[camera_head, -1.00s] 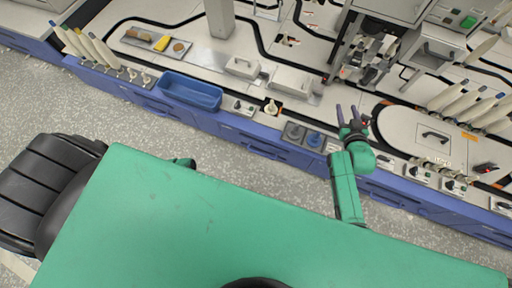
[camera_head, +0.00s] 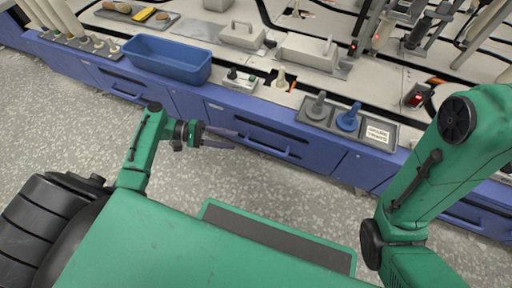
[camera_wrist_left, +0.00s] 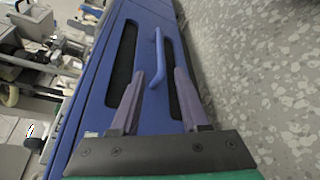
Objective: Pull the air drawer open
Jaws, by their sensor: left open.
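A blue drawer front (camera_head: 235,127) with a blue bar handle (camera_head: 268,146) and dark recessed slots is in the bench's front, in the middle of the head view. I cannot read a name marking it as the air drawer. In the left wrist view the drawer front (camera_wrist_left: 122,30) fills the middle, and its handle (camera_wrist_left: 158,55) shows between the finger lines. My left gripper (camera_head: 236,139) is open and empty, pointing right at the handle's left end. Its fingertips (camera_wrist_left: 160,78) straddle the handle's near end in the picture; no grip shows. My right gripper is out of view.
The bench top above holds a blue bin (camera_head: 165,62), a switch box (camera_head: 239,80) and a grey tray with a grey and a blue knob (camera_head: 349,118). Another handled drawer (camera_head: 126,92) is at the left. Speckled floor (camera_head: 250,180) lies open before the bench.

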